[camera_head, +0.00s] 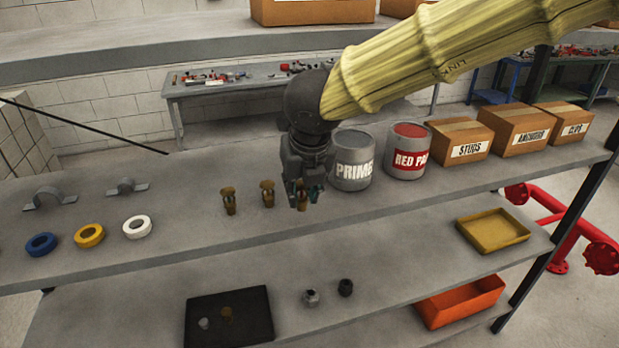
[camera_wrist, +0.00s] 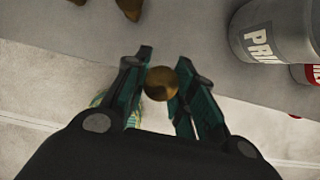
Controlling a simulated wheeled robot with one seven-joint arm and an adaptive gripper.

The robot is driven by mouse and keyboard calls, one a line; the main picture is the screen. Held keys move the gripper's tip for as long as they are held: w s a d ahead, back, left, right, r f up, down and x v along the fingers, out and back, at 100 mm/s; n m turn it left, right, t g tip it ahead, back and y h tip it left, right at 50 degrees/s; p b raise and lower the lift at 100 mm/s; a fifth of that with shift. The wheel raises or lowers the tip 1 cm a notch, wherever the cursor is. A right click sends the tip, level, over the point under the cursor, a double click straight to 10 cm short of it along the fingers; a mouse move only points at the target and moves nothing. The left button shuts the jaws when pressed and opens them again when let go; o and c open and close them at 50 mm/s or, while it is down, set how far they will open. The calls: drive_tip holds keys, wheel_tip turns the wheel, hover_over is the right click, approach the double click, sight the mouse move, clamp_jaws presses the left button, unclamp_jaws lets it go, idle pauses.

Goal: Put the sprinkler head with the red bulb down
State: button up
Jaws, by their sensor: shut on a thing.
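My gripper (camera_head: 306,192) is shut on a brass sprinkler head (camera_head: 302,201) on the upper shelf's front side. In the wrist view, the sprinkler head's round brass end (camera_wrist: 161,84) sits between the two teal fingers. The bulb is hidden by the fingers, so I cannot tell its colour. I cannot tell if the held head touches the shelf. Two similar brass sprinkler heads, one on the left (camera_head: 229,202) and one in the middle (camera_head: 267,194), stand upright on the shelf to the left of my gripper. Their bulb colours are too small to tell.
Paint cans marked PRIME (camera_head: 352,160) and RED PA (camera_head: 407,152) stand close right of my gripper. Tape rolls (camera_head: 89,236) lie at left. A black tray (camera_head: 190,322) with two small items, a yellow tray (camera_head: 519,236) and an orange bin (camera_head: 462,303) are lower down.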

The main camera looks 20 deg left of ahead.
drive_tip(key=w, duration=0.2)
drive_tip(key=w+p, duration=0.1)
drive_tip(key=w, duration=0.1)
drive_tip(key=w+p, duration=0.1)
drive_tip(key=w, duration=0.1)
drive_tip(key=shift+w+a+f, duration=0.1)
drive_tip(key=shift+a+f, duration=0.15)
drive_tip(key=shift+f, duration=0.05)
drive_tip(key=shift+f+p, duration=0.5)
drive_tip(key=shift+f, duration=0.05)
drive_tip(key=shift+f+p, duration=0.4)
drive_tip(key=shift+f, duration=0.85)
drive_tip(key=shift+f, duration=0.15)
drive_tip(key=o, duration=1)
drive_tip(key=shift+o, duration=0.2)
